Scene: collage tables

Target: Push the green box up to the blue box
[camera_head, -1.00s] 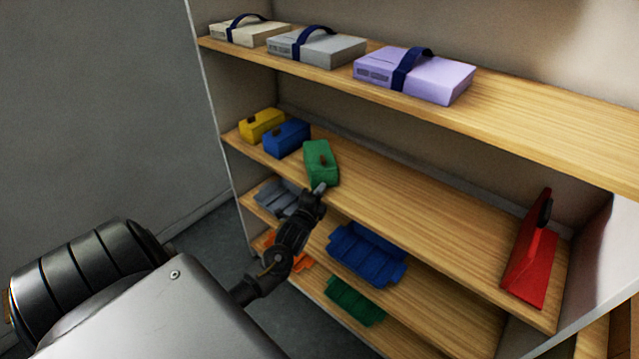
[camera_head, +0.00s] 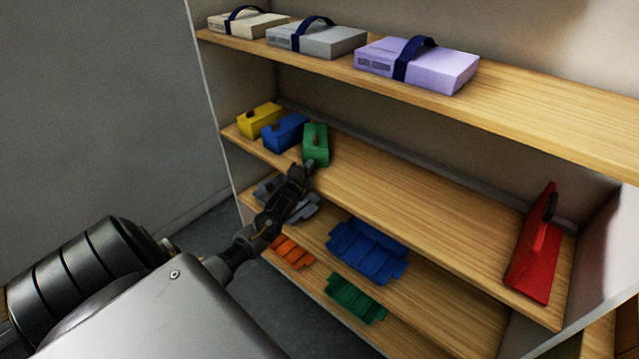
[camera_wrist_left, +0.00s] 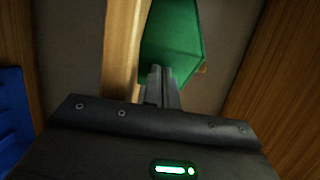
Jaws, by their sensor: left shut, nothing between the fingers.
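The green box (camera_head: 316,143) stands on the middle wooden shelf, just right of the blue box (camera_head: 286,132). In the head view only a narrow gap, if any, shows between them; I cannot tell whether they touch. My left gripper (camera_head: 309,165) is shut and empty, with its fingertips at the near lower side of the green box. In the left wrist view the shut fingers (camera_wrist_left: 160,82) reach up to the green box (camera_wrist_left: 172,40) and overlap its lower edge; contact is hard to tell. My right gripper is not in view.
A yellow box (camera_head: 260,120) stands left of the blue box. A red object (camera_head: 532,262) stands at the shelf's right end. The shelf between is clear. Cases with straps, including a purple one (camera_head: 425,70), stand above. Blue (camera_head: 362,255), green and orange trays lie below.

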